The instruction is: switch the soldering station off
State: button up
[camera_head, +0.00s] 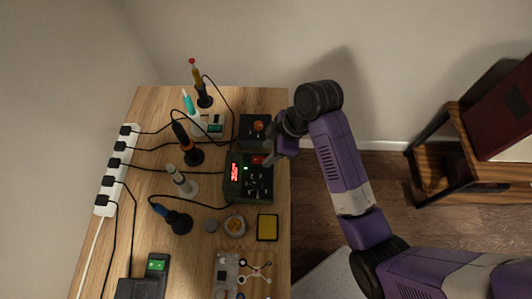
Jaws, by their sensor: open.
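A dark soldering station (236,195) with a lit red display and a small green light stands at the right part of the wooden bench. A red part (258,159), perhaps its switch, shows at its far edge. My gripper (270,158) hangs over the bench's right edge, with its tips close beside the red part. I cannot tell from above whether they touch it. The gripper is open and holds nothing that I can see. The arm hides part of the area at the station's far right corner.
Another dark box (247,130) with an orange knob stands just behind. Several irons in stands, such as the blue-tipped one (178,221), fill the left, with cables to a white power strip (103,204). A yellow sponge tray (267,228) lies in front.

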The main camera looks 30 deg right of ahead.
aim_at(261, 160)
jog(key=shift+x, duration=1.45)
grip_shut()
jog(key=p, duration=0.1)
jog(key=r+h+p, duration=0.1)
jog(key=shift+a+g+p, duration=0.25)
jog(key=shift+g+p, duration=0.1)
jog(key=shift+g, duration=0.05)
jog(key=shift+w+a+g+h+p, duration=0.15)
jog(key=shift+g+h+p, duration=0.35)
jog(key=shift+p, duration=0.45)
jog(key=shift+w+f+h+p, duration=0.1)
jog(key=shift+f+h+p, duration=0.15)
jog(key=shift+h+p, duration=0.2)
grip_release()
jog(key=shift+r, duration=0.1)
